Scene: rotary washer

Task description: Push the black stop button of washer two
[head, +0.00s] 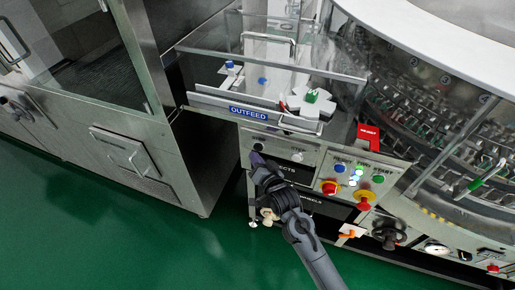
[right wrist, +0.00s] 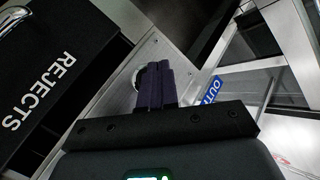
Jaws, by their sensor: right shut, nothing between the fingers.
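A small steel panel (head: 279,148) sits under the blue OUTFEED sign (head: 248,113). It carries a dark round button (head: 259,145) at its left and a pale round control (head: 297,157) at its right. The labels are too small to read surely, so I cannot tell which is the stop button. My right gripper (head: 257,160) is shut and empty, with its purple fingertips just below the dark button. In the right wrist view, the shut fingers (right wrist: 155,85) overlap a silver-ringed round button (right wrist: 138,77) and hide most of its face. I cannot tell whether they touch. My left gripper is not in view.
A black REJECTS drawer (right wrist: 42,75) lies beside the panel. Clear plastic guards (head: 275,65) stand above. Green floor (head: 150,245) is free at the lower left.

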